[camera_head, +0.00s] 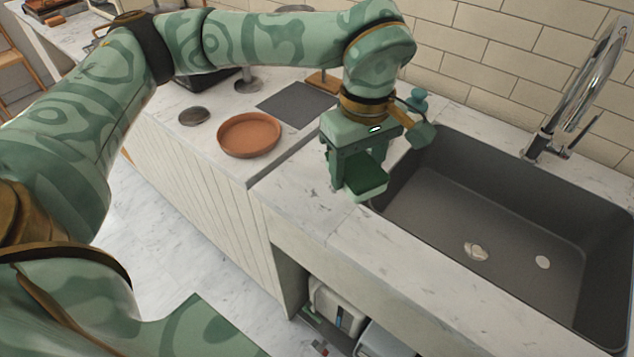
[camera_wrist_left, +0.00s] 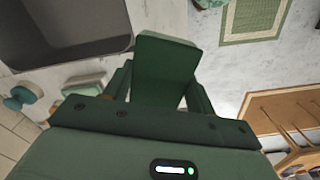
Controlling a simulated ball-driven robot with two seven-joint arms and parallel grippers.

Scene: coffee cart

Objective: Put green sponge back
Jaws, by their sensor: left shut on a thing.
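My left gripper (camera_head: 358,160) is shut on the green sponge (camera_head: 366,178), above the counter at the left edge of the sink. The sponge is a block with a dark green face and a paler green side, and it sticks out beyond the fingers. It also shows in the left wrist view (camera_wrist_left: 165,72), between the fingers of my left gripper (camera_wrist_left: 160,85). The gripper hides part of it. My right gripper is not in view.
The dark sink (camera_head: 480,215) with a chrome faucet (camera_head: 570,105) is on the right. A pale green block (camera_wrist_left: 84,85) and a teal object (camera_wrist_left: 20,97) are near it. A terracotta dish (camera_head: 249,134) and grey mat (camera_head: 295,104) lie left. The front counter (camera_head: 310,200) is clear.

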